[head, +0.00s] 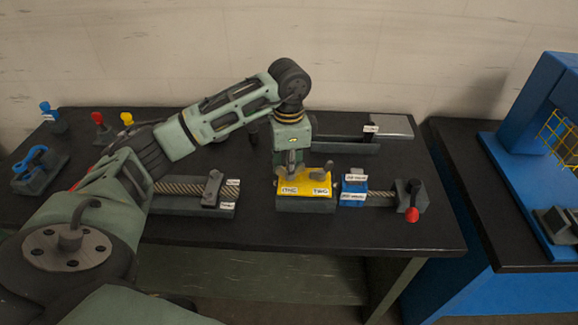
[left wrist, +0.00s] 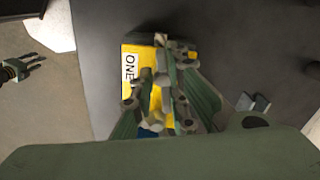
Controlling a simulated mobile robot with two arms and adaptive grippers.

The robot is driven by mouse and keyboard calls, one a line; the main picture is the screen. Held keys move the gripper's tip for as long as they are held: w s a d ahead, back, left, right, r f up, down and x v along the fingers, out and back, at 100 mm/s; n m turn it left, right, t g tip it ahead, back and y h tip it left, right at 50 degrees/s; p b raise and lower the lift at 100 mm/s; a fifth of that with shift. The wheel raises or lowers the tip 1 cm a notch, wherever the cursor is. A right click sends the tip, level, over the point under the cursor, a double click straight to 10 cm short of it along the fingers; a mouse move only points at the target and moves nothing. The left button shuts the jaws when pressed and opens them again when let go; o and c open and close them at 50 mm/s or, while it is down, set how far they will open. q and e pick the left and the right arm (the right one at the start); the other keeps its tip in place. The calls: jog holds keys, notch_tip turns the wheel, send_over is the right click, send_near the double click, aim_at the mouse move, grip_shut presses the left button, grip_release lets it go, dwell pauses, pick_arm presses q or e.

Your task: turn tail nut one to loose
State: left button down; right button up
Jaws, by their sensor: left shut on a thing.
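A yellow block (head: 305,186) sits on a dark base on the bench, with a label ONE (head: 288,190) on its left and TWO (head: 321,190) on its right. My left gripper (head: 289,166) points down over the ONE side and is shut on tail nut one, which its fingers mostly hide. Tail nut two (head: 326,169), a grey handle, stands free on the right side. In the left wrist view, my fingers (left wrist: 165,88) are closed together over the yellow block (left wrist: 131,48), beside the ONE label (left wrist: 130,67). The nut's angle cannot be told. My right gripper is not in view.
Right of the yellow block are a blue slider (head: 353,190) and a red-knobbed crank (head: 411,212). Red, yellow and blue-topped pegs stand back left. The bench front is clear.

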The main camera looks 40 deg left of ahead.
pick_arm(q)
jog(key=shift+w+a+r, duration=0.15)
jog(key=shift+a, duration=0.05)
jog(key=c, duration=1.9)
grip_release()
jog(key=shift+o, duration=0.2)
jog(key=shift+w+a+f, duration=0.1)
jog(key=shift+f, duration=0.1)
jog(key=shift+r, duration=0.1)
notch_tip(320, 180, up, 12)
jog(key=shift+s, duration=0.2)
